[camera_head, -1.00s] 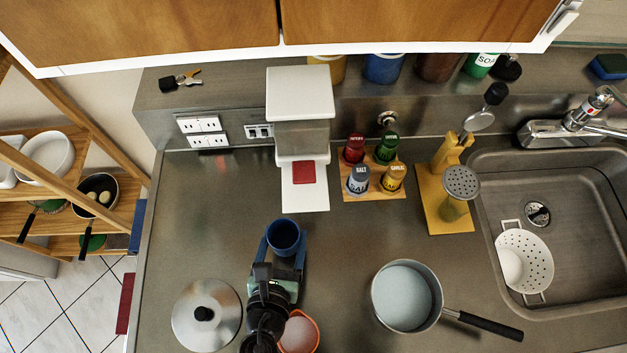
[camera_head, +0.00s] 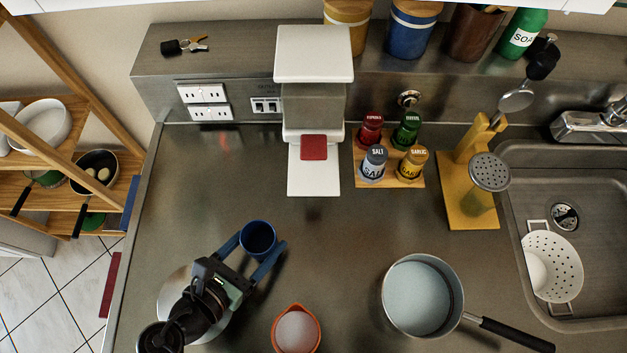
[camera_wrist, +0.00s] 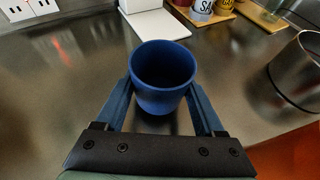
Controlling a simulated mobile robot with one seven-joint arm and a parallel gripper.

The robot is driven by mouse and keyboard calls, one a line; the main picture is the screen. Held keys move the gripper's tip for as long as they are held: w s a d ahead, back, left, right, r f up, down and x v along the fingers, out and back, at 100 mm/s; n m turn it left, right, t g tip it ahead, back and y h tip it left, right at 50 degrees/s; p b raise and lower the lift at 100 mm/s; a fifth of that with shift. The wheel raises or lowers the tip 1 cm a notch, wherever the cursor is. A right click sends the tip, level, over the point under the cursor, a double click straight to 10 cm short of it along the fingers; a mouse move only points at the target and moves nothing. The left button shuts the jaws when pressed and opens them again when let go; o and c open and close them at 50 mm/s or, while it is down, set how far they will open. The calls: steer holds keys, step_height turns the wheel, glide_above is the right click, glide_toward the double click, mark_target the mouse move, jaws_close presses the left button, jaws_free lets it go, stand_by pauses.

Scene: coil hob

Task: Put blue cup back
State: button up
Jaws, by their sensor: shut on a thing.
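The blue cup (camera_head: 258,239) is upright and looks empty, between the fingers of my gripper (camera_head: 254,246). In the wrist view the blue cup (camera_wrist: 162,76) sits at the centre, with a blue finger of my gripper (camera_wrist: 162,100) against each side. The gripper is shut on it. I cannot tell whether the cup's base touches the counter (camera_head: 210,170) or hangs just above it. The white machine (camera_head: 313,120) with a red pad on its base stands behind and to the right of the cup.
A pot (camera_head: 422,295) with a black handle stands to the right. An orange-rimmed bowl (camera_head: 297,330) is at the front. A spice rack (camera_head: 418,180) and utensil stand (camera_head: 455,190) are behind. My arm partly covers a lid (camera_head: 178,285). The counter left of the machine is clear.

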steer(key=p, duration=0.2)
glide_toward(314, 177)
steer(key=w+d, duration=0.2)
steer(key=w, duration=0.1)
steer(key=shift+w+d, duration=0.1)
steer(key=shift+w, duration=0.2)
steer(key=w+d, duration=0.1)
steer(key=w, duration=0.1)
steer(key=w+d, duration=0.1)
steer(key=w, duration=0.1)
steer(key=shift+d+p, duration=0.25)
steer(key=shift+p, duration=0.05)
steer(key=shift+f, duration=0.8)
steer(key=o, duration=1.4)
